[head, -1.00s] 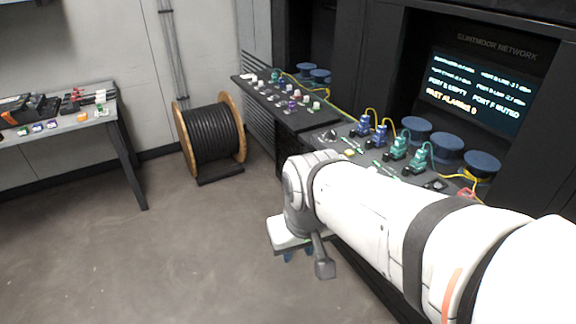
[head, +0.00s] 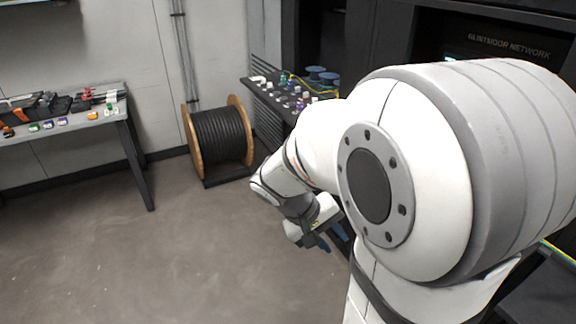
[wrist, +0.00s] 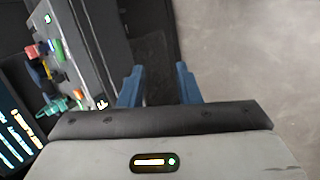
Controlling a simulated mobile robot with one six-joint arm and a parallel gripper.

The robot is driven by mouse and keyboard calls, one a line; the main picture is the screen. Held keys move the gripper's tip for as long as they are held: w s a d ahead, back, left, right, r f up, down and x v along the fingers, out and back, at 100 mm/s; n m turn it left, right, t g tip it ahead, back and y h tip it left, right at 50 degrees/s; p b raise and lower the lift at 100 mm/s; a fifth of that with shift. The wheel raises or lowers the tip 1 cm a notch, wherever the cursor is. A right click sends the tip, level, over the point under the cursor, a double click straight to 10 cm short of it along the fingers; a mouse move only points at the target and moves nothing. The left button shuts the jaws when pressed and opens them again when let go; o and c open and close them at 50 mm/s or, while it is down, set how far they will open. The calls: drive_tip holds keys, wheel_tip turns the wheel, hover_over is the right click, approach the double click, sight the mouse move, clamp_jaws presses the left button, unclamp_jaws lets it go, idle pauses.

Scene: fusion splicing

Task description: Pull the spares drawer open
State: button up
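The spares drawer cannot be made out in any view; my arm covers most of the rack front in the head view. My gripper (wrist: 158,85) shows in the wrist view with its two blue fingers apart and nothing between them. Beyond the fingers are a dark panel and the grey floor. In the head view my gripper (head: 322,243) is low beside the console, partly hidden by my own arm.
A bench (head: 70,134) with small tools and coloured parts stands at the left. A cable reel (head: 221,136) stands by the wall. The console (wrist: 88,42) with coloured connectors is at the left of the wrist view. The floor (head: 190,260) in front is clear.

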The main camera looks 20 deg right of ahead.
drive_tip(key=w+d+f+n+t+h+b, duration=0.2)
drive_tip(key=w+d+f+t+h+b, duration=0.15)
drive_tip(key=w+d+f+h, duration=0.8)
drive_tip(key=w+d+y, duration=0.1)
drive_tip(key=d, duration=0.1)
drive_tip(key=w+d+f, duration=0.1)
drive_tip(key=d, duration=0.1)
drive_tip(key=w+d+y, duration=0.1)
drive_tip(key=w+d, duration=0.1)
drive_tip(key=d, duration=0.1)
drive_tip(key=shift+f+g+y, duration=0.25)
drive_tip(key=shift+f+y, duration=0.1)
drive_tip(key=shift+f, duration=0.05)
clamp_jaws()
